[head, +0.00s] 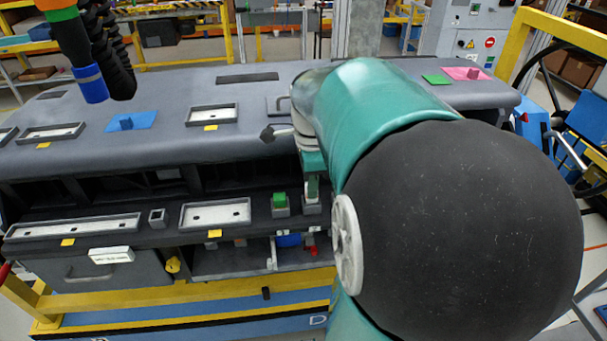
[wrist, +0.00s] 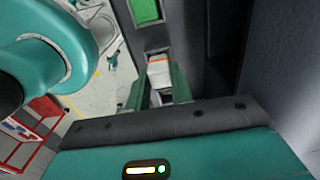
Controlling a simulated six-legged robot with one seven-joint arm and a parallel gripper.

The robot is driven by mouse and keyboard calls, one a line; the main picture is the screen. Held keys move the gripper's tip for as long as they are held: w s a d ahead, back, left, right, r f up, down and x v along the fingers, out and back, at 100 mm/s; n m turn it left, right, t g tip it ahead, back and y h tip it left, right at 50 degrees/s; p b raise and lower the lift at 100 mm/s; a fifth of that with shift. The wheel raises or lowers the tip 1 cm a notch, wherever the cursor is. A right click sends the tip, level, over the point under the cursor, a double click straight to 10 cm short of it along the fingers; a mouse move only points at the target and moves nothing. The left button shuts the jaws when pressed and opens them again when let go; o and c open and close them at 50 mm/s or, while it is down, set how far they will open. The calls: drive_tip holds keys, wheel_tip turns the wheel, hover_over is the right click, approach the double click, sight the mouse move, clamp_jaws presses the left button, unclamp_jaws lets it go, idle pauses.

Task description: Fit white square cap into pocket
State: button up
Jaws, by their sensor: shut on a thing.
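My gripper (wrist: 160,90) points down at the front ledge of the dashboard module (head: 90,215), with its green fingers shut on the white square cap (wrist: 159,72). In the wrist view the cap sits between the fingertips, with a thin orange line at its far edge. A grey square pocket (wrist: 153,46) shows right at the cap; I cannot tell whether the cap is above it or partly inside. In the head view my gripper (head: 312,188) is at the ledge, and my arm and fingers largely hide the cap.
A green cap (head: 280,199) stands in a grey holder just left of my gripper, also in the wrist view (wrist: 145,10). Further left are a white tray (head: 215,214) and a small square holder (head: 157,218). The dashboard top (head: 170,150) overhangs behind the ledge.

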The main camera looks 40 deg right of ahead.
drive_tip(key=shift+f, duration=0.9)
drive_tip(key=o, duration=1)
drive_tip(key=shift+o, duration=0.2)
drive_tip(key=shift+r, duration=0.1)
wheel_tip(320, 180, up, 14)
drive_tip(key=shift+f, duration=0.2)
drive_tip(key=s+a+f+n+t, duration=0.1)
drive_tip(key=a+f+n+t, duration=0.1)
drive_tip(key=a+n, duration=0.5)
drive_tip(key=s+a+f+n+t, duration=0.1)
drive_tip(key=a+f+n, duration=0.3)
drive_tip(key=a+n, duration=0.4)
drive_tip(key=s+a+f+n+t, duration=0.2)
drive_tip(key=a+n, duration=0.6)
drive_tip(key=n, duration=0.1)
drive_tip(key=shift+s+f+n+t, duration=0.15)
drive_tip(key=shift+f+n+t, duration=0.15)
drive_tip(key=shift+f+n, duration=0.1)
